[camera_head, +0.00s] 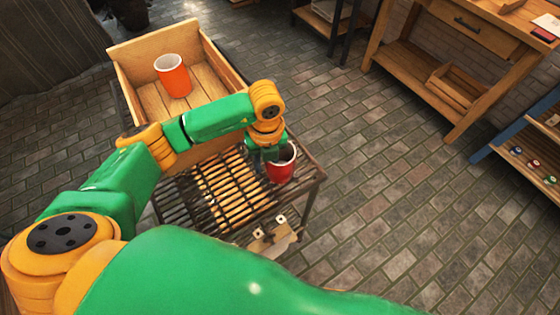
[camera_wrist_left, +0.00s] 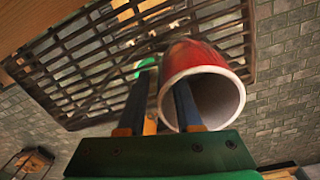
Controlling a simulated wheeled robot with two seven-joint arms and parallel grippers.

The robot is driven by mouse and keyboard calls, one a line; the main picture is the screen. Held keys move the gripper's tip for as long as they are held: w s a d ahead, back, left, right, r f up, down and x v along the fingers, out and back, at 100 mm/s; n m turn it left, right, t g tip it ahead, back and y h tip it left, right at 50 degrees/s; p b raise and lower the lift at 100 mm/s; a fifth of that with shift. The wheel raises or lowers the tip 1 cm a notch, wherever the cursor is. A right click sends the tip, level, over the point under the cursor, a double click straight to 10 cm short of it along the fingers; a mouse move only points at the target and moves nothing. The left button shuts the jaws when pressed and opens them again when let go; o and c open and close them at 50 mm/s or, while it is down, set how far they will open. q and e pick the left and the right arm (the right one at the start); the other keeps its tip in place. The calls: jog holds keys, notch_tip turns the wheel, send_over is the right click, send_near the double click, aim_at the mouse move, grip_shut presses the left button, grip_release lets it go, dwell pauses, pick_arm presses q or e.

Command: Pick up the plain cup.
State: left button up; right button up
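A plain red cup (camera_head: 281,165) with a white inside stands upright at the right end of the slatted grill table (camera_head: 312,184). The same red cup (camera_wrist_left: 200,62) shows in the left wrist view with its mouth toward the camera. My left gripper (camera_head: 262,160) is at the cup's left side. In the wrist view its fingers (camera_wrist_left: 163,88) are apart; one is outside the cup's near wall and the other overlaps the mouth, seemingly inside. I cannot see firm contact. My right gripper is not in view.
The open wooden crate (camera_head: 146,48) sits at the far end of the table. A wooden workbench (camera_head: 400,75) and a blue-edged shelf (camera_head: 508,132) stand at the right. The brick floor between them is clear.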

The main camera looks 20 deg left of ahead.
pick_arm(q)
grip_shut()
dwell(1.2)
